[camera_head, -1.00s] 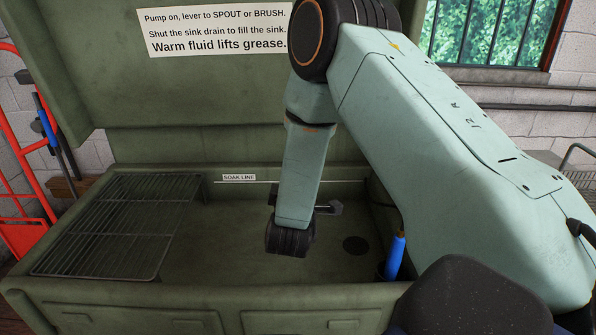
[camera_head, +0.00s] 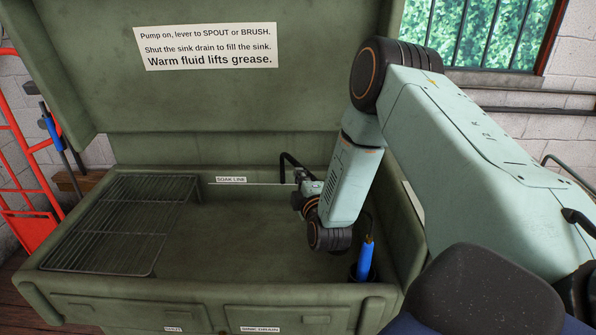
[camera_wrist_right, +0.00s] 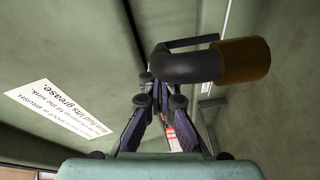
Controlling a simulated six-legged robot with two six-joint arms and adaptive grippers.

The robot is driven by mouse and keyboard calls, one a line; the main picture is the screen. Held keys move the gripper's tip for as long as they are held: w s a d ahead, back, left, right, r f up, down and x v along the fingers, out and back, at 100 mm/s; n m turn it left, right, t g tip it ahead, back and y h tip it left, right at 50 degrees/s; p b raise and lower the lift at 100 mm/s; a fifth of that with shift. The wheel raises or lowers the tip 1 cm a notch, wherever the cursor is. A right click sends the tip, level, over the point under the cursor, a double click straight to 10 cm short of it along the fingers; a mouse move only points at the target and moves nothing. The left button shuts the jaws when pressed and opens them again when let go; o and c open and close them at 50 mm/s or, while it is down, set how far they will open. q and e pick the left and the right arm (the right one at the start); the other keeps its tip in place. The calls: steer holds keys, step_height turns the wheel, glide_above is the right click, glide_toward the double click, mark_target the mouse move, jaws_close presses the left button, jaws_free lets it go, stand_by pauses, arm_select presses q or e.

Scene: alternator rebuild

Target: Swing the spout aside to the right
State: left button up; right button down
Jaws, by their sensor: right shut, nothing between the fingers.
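The spout (camera_head: 289,161) is a thin black bent pipe at the back wall of the green sink, right of the soak line label. In the right wrist view the spout (camera_wrist_right: 188,66) shows close up as a dark elbow with a brass-coloured end. My right gripper (camera_head: 301,176) is beside the spout in the head view, partly hidden by its own wrist. In the wrist view its fingers (camera_wrist_right: 160,92) are shut and empty, just below the elbow; I cannot tell whether they touch it. My left gripper is not in view.
A wire rack (camera_head: 125,225) covers the sink's left side. A blue-handled brush (camera_head: 365,260) stands in a holder at the right front, close to my right wrist. The raised lid (camera_head: 240,100) stands behind. The sink's middle floor (camera_head: 235,245) is clear.

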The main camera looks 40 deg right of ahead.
steer(key=d+p, duration=0.5)
steer(key=d, duration=0.3)
steer(key=shift+s+d, duration=0.15)
steer(key=shift+d, duration=0.3)
steer(key=shift+r, duration=0.1)
